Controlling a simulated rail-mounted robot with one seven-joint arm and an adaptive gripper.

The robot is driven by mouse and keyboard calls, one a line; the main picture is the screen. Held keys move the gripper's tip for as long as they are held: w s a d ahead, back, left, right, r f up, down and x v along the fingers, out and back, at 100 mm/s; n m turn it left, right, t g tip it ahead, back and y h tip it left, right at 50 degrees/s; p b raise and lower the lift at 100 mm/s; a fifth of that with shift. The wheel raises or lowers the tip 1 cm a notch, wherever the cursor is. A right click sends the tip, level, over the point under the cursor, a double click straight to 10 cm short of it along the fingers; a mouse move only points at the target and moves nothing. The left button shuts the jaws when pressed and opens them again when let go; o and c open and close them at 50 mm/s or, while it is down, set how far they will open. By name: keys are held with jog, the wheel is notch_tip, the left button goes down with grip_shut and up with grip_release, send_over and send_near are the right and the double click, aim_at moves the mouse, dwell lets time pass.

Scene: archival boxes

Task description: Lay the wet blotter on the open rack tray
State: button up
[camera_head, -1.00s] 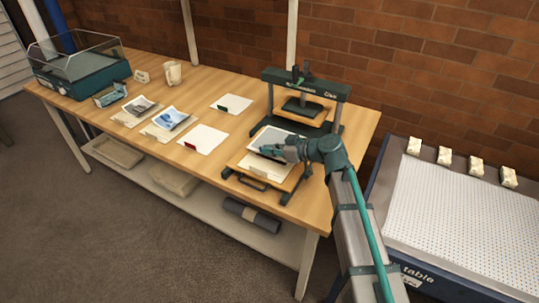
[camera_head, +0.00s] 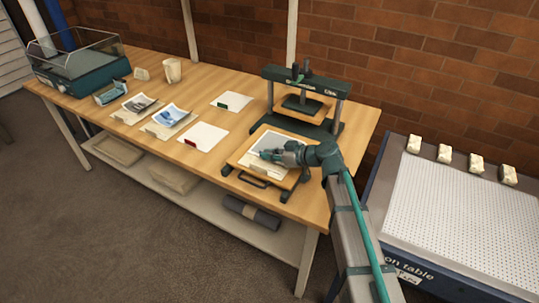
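A flat board with a dark handle (camera_head: 238,161) sits at the front of the table, in front of a dark press. A pale sheet with a grey area (camera_head: 280,139) lies on it. My gripper (camera_head: 265,154) is low over this sheet, its tips pointing left; I cannot tell whether it touches the sheet or whether its fingers are open. A white sheet with a red tab (camera_head: 206,139) and a white sheet with a green tab (camera_head: 233,101) lie flat to the left. I cannot tell which sheet is the wet blotter.
The press (camera_head: 318,82) stands behind the board. Two picture sheets (camera_head: 165,120), a mug (camera_head: 173,71) and a clear-lidded case (camera_head: 82,68) are further left. A perforated white table (camera_head: 460,215) with several small blocks stands at right. A rolled dark bundle (camera_head: 252,213) lies on the lower shelf.

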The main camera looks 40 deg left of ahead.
jog(key=shift+o, duration=1.4)
jog(key=shift+r+p, duration=0.15)
jog(key=shift+p, duration=0.85)
jog(key=shift+o, duration=0.2)
jog(key=b+v, duration=0.1)
jog(key=v, duration=0.2)
jog(key=b+v, duration=0.1)
jog(key=v, duration=0.2)
jog(key=b+v, duration=0.1)
jog(key=v, duration=0.3)
jog(key=shift+s+d+f, duration=0.2)
jog(key=shift+s+f, duration=0.05)
jog(key=shift+f, duration=0.15)
jog(key=shift+d+r, duration=0.2)
jog(key=shift+d, duration=0.15)
